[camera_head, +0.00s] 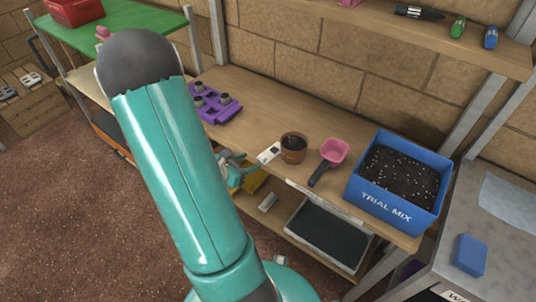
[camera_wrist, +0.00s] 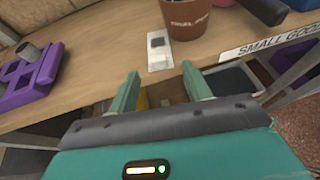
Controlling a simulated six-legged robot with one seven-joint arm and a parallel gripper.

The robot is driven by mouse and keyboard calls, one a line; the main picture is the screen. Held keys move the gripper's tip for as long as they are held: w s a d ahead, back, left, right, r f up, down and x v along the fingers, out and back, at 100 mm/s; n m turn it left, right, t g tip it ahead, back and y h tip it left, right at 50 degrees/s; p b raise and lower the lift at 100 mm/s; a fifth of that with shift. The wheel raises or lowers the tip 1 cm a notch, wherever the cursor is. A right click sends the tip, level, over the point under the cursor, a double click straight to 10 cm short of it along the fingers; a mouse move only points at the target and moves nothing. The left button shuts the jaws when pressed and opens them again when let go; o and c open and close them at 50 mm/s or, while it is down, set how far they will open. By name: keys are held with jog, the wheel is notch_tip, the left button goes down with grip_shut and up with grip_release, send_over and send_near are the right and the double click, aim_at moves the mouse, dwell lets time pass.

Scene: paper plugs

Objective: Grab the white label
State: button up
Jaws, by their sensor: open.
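The white label (camera_head: 269,152) lies flat on the wooden bench, beside a brown pot. It also shows in the wrist view (camera_wrist: 160,59), with a dark square on it, reaching to the bench's front edge. My gripper (camera_wrist: 161,76) is open and empty in the wrist view, with the label showing just beyond and between its two fingertips. In the head view my gripper (camera_head: 238,163) is partly hidden by my arm, in front of the bench edge and left of the label.
The brown pot (camera_head: 293,148) stands close to the label. A pink scoop (camera_head: 333,153) and a blue TRIAL MIX box (camera_head: 384,203) are to the right. A purple tray (camera_head: 222,113) with small plugs is to the left. A lower shelf holds a dark tray (camera_head: 322,240).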

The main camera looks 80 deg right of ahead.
aim_at(261, 156)
jog(key=x, duration=0.6)
jog(key=shift+d+f, duration=0.3)
jog(key=c, duration=1)
